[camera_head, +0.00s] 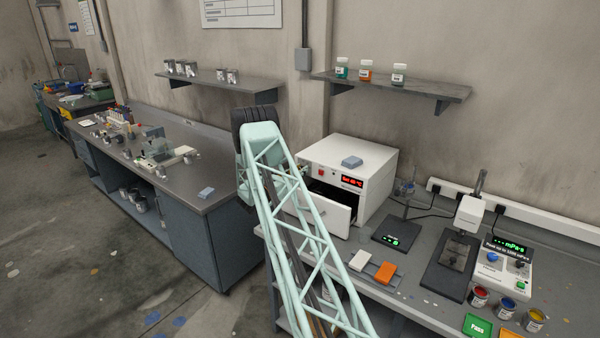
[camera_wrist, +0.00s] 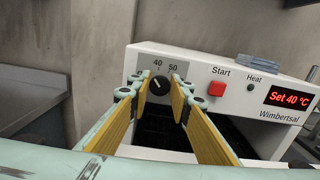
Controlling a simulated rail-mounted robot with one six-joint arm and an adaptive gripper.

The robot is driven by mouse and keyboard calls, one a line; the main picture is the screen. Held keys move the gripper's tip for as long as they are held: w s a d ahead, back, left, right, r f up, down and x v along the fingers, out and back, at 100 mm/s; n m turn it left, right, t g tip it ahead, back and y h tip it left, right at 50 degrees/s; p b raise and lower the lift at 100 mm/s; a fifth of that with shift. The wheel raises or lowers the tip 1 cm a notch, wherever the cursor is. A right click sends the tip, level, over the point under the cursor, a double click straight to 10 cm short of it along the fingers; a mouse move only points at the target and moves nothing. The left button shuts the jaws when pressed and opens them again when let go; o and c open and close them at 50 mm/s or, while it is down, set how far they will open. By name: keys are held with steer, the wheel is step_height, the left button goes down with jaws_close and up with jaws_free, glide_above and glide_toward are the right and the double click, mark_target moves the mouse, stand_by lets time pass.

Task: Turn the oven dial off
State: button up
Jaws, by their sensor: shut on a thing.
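The white oven (camera_head: 375,185) stands on the right bench, its front door (camera_head: 325,212) open. In the wrist view its front panel (camera_wrist: 215,62) shows a black dial (camera_wrist: 159,84) below the numbers 40 and 50. A pale pointer mark shows on the dial, but its exact setting is hard to read. The red display (camera_wrist: 291,98) reads "Set 40 °C". My gripper (camera_wrist: 160,87) has its yellow-lined fingers on either side of the dial and is shut on it. In the head view my arm hides the dial and most of the gripper.
A red Start button (camera_wrist: 217,88) and a small Heat light sit right of the dial. The dark oven opening lies below the fingers. A blue-grey block (camera_head: 352,161) lies on the oven top. A black scale (camera_head: 397,236) stands right of the oven.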

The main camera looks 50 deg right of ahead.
steer(key=shift+w+n+b, duration=0.1)
steer(key=shift+n+b, duration=2.25)
steer(key=shift+n, duration=0.95)
steer(key=o, duration=0.8)
steer(key=shift+o, duration=0.2)
steer(key=shift+a, duration=0.1)
steer(key=a, duration=1.2)
steer(key=shift+w, duration=0.15)
steer(key=shift+d, duration=0.1)
